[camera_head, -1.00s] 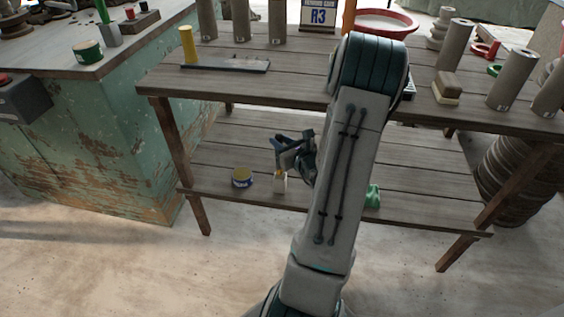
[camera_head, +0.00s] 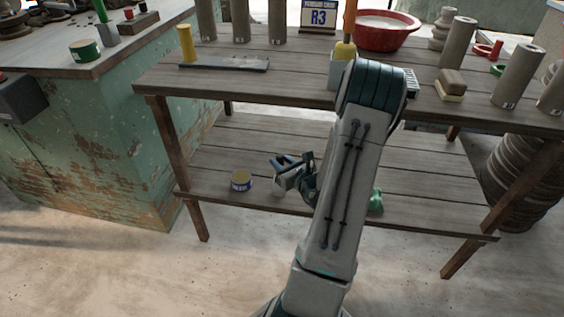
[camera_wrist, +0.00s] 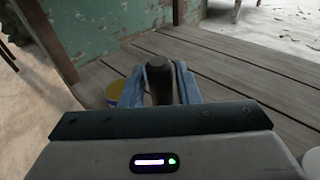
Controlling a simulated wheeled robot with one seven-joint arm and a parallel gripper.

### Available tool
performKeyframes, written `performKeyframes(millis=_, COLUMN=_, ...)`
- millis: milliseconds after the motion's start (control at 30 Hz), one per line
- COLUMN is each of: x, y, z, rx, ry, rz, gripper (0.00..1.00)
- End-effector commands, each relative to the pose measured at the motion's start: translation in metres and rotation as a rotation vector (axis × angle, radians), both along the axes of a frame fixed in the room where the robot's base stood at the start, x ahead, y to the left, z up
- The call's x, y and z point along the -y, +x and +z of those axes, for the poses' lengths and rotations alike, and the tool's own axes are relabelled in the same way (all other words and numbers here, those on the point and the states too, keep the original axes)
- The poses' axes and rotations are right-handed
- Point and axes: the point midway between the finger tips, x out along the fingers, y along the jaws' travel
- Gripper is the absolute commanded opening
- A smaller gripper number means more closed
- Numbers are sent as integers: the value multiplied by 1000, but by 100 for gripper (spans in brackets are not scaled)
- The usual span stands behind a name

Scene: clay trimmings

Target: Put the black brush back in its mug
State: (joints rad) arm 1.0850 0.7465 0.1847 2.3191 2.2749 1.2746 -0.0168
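My gripper (camera_head: 292,163) is over the lower shelf, toward its front left. In the wrist view its two blue fingers (camera_wrist: 158,85) stand on either side of a dark, rounded, upright-looking cylinder (camera_wrist: 158,78). This may be the black brush's handle; its lower part is hidden by my gripper body. I cannot tell whether the fingers press on it. A small grey mug (camera_head: 337,70) on the upper tabletop holds a yellow brush (camera_head: 345,50) with an orange handle. My arm partly covers that mug.
A green object (camera_head: 376,200) is beyond my arm. A red basin (camera_head: 388,32) and grey cylinders (camera_head: 516,76) stand on the upper tabletop.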

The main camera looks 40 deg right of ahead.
Motion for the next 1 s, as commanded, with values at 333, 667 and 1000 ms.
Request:
performKeyframes(millis=333, x=0, y=0, z=2, rx=0, ry=0, rz=0, gripper=44)
performKeyframes(millis=667, x=-2, y=-47, z=13, rx=-3, ry=1, rz=-4, gripper=44)
performKeyframes(millis=1000, x=-8, y=-107, z=20, rx=-1, ry=1, rz=-1, gripper=44)
